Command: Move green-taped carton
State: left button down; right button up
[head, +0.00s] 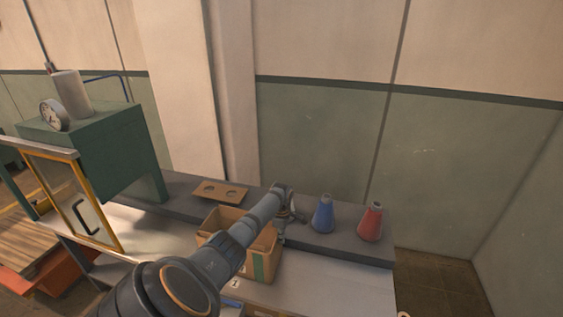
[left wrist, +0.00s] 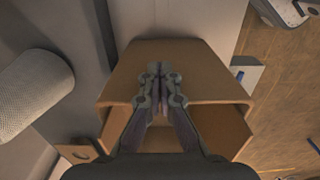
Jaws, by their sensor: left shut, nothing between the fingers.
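The green-taped carton (head: 270,264) is an open brown box on the bench, with a vertical green strip on its near side. It is partly hidden behind my left arm in the head view. In the left wrist view, the brown carton (left wrist: 190,60) lies below and around my fingers, and the tape does not show. My left gripper (head: 291,216) is at the carton's far right edge in the head view. Its fingertips (left wrist: 158,72) are together in the wrist view, with nothing between them. I cannot tell whether they touch the cardboard. My right gripper is not in view.
A blue cone-shaped flask (head: 323,214) and a red one (head: 371,222) stand right of the gripper on the grey raised shelf (head: 345,245). A brown plate with two holes (head: 220,192) lies behind the carton. A green chamber with a yellow-framed door (head: 72,200) stands left.

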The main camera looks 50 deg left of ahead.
pick_arm(q)
notch_tip(320, 180, up, 6)
jog(key=shift+f, duration=0.1)
